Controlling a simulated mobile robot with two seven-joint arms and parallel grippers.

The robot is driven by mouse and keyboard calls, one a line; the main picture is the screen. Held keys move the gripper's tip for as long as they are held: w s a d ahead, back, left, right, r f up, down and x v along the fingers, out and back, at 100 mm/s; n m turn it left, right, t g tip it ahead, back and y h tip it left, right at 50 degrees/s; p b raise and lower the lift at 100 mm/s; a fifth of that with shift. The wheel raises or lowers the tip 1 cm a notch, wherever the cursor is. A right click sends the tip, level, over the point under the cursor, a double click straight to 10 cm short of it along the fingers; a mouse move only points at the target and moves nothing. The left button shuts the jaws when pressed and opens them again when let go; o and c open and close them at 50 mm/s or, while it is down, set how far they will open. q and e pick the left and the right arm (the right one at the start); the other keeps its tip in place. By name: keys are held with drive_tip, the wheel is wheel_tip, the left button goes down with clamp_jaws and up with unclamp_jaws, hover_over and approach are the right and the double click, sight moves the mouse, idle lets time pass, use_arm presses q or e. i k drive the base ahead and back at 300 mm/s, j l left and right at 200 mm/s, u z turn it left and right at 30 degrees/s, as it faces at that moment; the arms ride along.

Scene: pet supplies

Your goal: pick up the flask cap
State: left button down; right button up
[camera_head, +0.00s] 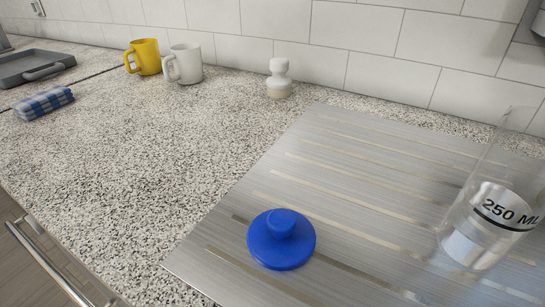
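A round blue flask cap (272,249) with a raised knob lies flat, knob up, on the brushed metal plate (355,185), near the plate's front left part. A clear glass flask (483,228) marked "250 ML" stands at the right side on the same plate, apart from the cap. Its right side is cut off by the picture edge. Neither of my grippers shows in the head view.
A yellow mug (148,57) and a white mug (187,64) stand at the back left, near a small white object (279,77). A checkered cloth (44,103) and a grey tray (34,66) lie far left. The speckled counter (150,150) left of the plate is clear.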

sight(281, 240)
drive_tip(key=i+j+z, duration=0.1)
drive_tip(key=j+z, duration=0.2)
drive_tip(key=j, duration=0.45)
drive_tip(key=j+z, duration=0.3)
drive_tip(key=j, duration=0.45)
